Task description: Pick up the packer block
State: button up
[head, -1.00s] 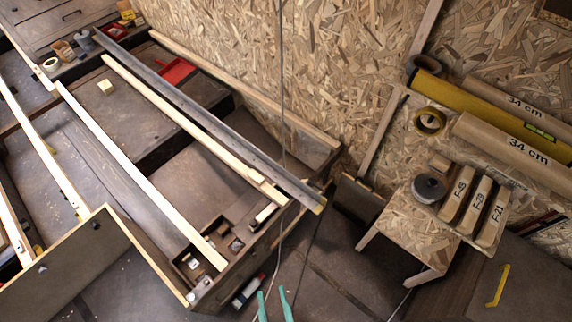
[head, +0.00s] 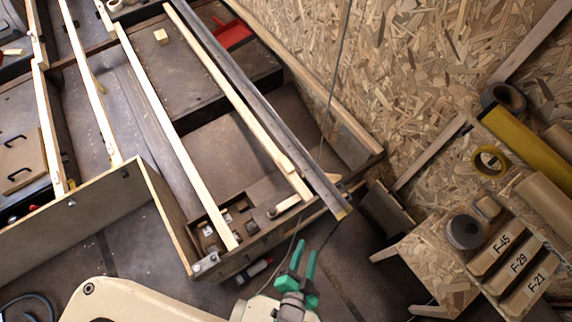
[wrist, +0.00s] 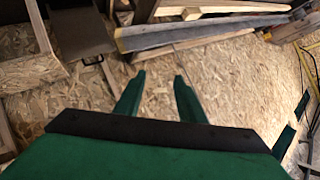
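A small pale wooden block (head: 161,36) lies on the dark panel between the long battens, at the upper left of the head view. Another short pale piece (head: 288,203) lies in the compartment at the near end of the battens. A brownish block (head: 487,206) sits by the round tin on the right. I cannot tell which of these is the packer block. My green gripper (head: 304,251) is low in the head view, in front of the frame's near corner and apart from all of them. In the wrist view its fingers (wrist: 158,78) are spread and empty, with chipboard beyond.
A long dark metal bar (head: 262,104) and pale battens (head: 178,135) lie across the frame, their ends jutting towards me. A chipboard stand (head: 430,262) holds a dark round tin (head: 464,232) and labelled blocks (head: 518,262). Dark floor shows between frame and stand.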

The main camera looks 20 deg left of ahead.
jog(key=w+f+m+g, duration=0.2)
jog(key=w+f+m, duration=0.4)
jog(key=f, duration=0.4)
jog(key=m+g+y, duration=0.5)
jog(key=m+y, duration=0.2)
jog(key=m, duration=0.6)
send_near(288, 165)
jog(key=shift+x, duration=4.7)
jog(key=shift+r, duration=0.1)
jog(key=c, duration=0.7)
